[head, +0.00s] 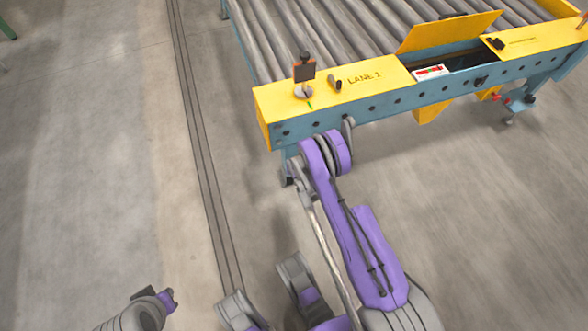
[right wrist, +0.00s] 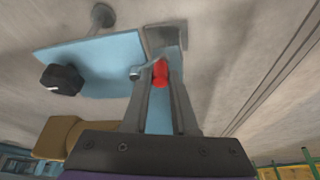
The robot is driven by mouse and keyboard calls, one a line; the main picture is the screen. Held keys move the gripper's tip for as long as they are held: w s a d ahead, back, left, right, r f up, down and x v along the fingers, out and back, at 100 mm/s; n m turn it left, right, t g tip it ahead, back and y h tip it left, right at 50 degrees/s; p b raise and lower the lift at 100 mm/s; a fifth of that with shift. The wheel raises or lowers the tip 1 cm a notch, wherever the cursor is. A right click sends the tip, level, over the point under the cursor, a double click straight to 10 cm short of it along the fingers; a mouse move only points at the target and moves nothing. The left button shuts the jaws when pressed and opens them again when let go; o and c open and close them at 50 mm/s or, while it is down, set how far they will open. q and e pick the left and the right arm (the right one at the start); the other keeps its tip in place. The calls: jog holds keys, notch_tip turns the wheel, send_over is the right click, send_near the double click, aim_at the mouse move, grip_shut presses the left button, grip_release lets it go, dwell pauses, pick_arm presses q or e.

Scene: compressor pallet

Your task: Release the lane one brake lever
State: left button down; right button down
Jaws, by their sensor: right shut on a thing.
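The lane one brake lever (right wrist: 160,73) shows in the right wrist view as a small red grip by a light blue plate. My right gripper (right wrist: 161,80) is shut on the red grip, one finger on either side. Most of the lever is hidden between the fingers. In the head view my right arm reaches to the near left corner of the lane one conveyor (head: 385,104); its fingertips and the lever cannot be made out there. My left gripper (head: 166,297) is at the lower left, over bare floor and away from the conveyor; its fingers are not clear.
A black knob (right wrist: 62,80) sits on the light blue plate left of my right fingers. A dark upright tab (head: 304,71) stands on the yellow top beside a green mark. Red levers (head: 497,98) show under the far right end.

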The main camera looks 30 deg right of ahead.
jog(key=n+y, duration=0.1)
jog(key=n, duration=0.1)
jog(key=s+d+n, duration=0.1)
jog(key=n, duration=0.1)
jog(key=s+d+n+y, duration=0.1)
jog(key=n, duration=0.1)
jog(key=shift+s+t+y, duration=0.25)
jog(key=shift+t+y, duration=0.05)
jog(key=shift+t, duration=0.1)
jog(key=n, duration=0.1)
jog(key=d+n, duration=0.1)
jog(key=n+y, duration=0.1)
jog(key=shift+s+d+n+p, duration=0.15)
jog(key=shift+s+n+p, duration=0.15)
jog(key=shift+n, duration=0.1)
jog(key=shift+s+d+n+g+y, duration=0.15)
jog(key=shift+d+n+g+y, duration=0.25)
jog(key=shift+n, duration=0.8)
jog(key=shift+d, duration=0.15)
jog(key=c, duration=1)
grip_release()
